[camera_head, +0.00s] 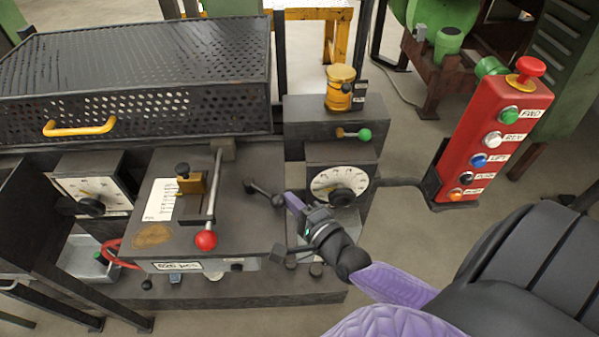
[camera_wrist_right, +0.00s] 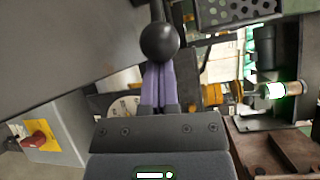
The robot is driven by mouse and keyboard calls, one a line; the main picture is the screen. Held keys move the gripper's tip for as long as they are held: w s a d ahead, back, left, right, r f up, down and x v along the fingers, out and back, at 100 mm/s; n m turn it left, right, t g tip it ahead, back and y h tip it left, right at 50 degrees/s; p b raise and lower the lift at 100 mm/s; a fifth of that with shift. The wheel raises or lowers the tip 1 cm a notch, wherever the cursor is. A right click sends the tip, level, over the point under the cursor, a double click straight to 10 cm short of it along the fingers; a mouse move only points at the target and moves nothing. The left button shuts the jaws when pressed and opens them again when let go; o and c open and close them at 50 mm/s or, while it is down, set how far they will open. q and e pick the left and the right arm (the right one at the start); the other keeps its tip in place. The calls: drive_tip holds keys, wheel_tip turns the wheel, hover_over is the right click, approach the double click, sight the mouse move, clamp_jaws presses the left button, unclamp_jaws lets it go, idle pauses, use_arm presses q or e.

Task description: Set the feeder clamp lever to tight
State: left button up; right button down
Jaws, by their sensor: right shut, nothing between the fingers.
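A short black lever with a ball end (camera_head: 277,200) stands on the right side of the dark machine housing. In the right wrist view its black ball (camera_wrist_right: 160,42) is large, on a dark rod, just beyond my fingertips. My right gripper (camera_head: 291,201) has its purple fingers pressed together with nothing between them. The fingertips (camera_wrist_right: 158,70) are right by the ball; whether they touch it I cannot tell. No label naming this lever is readable. My left gripper is not in view.
A long lever with a red knob (camera_head: 206,240) and a green-knobbed lever (camera_head: 364,135) are nearby. A dial (camera_head: 340,185) sits behind my right gripper. A red button box (camera_head: 490,135) stands right. A perforated cover (camera_head: 140,75) lies at the back left.

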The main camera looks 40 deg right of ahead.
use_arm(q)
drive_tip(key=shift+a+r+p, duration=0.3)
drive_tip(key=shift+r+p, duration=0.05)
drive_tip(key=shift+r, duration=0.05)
use_arm(e)
drive_tip(key=shift+s+a, duration=0.2)
drive_tip(key=shift+a, duration=0.35)
drive_tip(key=shift+s+a, duration=0.2)
drive_tip(key=shift+a, duration=0.35)
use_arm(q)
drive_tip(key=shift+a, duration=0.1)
